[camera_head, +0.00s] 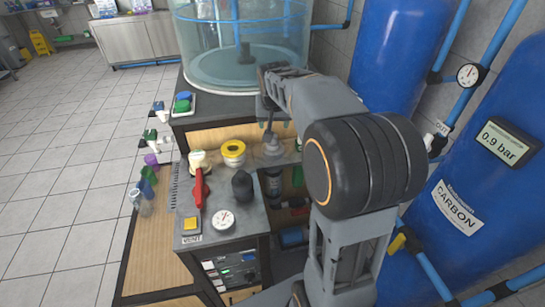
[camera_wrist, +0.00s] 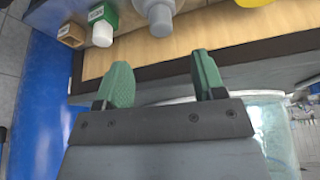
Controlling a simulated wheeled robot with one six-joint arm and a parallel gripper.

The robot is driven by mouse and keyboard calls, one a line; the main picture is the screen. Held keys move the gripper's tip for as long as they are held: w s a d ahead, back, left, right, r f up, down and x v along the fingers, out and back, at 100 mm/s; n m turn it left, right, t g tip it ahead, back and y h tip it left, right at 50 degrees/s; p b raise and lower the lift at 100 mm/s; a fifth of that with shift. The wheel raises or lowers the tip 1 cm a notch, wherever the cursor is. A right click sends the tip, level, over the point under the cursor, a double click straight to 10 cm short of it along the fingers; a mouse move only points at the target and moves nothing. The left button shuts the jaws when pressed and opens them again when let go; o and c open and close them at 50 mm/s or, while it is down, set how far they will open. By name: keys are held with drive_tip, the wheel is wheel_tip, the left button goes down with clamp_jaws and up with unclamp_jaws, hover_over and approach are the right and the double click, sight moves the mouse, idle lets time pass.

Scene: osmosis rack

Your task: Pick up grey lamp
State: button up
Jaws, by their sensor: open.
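The lamp lies beyond the fingertips and is not touched in the wrist view. In the head view my arm hides part of the bench.
A yellow roll (camera_head: 233,149) stands left of the lamp. A green-and-white bottle (camera_wrist: 102,28) is beside it in the wrist view. A red-handled tool (camera_head: 200,190), a dark knob-shaped item (camera_head: 242,185) and a gauge (camera_head: 223,219) stand nearer. A clear tank (camera_head: 245,45) rises behind; blue tanks (camera_head: 405,45) stand right.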

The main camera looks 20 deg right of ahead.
drive_tip(key=shift+p+x, duration=0.4)
drive_tip(key=shift+x, duration=3.85)
drive_tip(key=shift+a, duration=0.1)
drive_tip(key=c, duration=0.8)
drive_tip(key=shift+r, duration=0.1)
wheel_tip(320, 180, up, 28)
drive_tip(key=p, duration=0.2)
drive_tip(key=shift+p, duration=0.35)
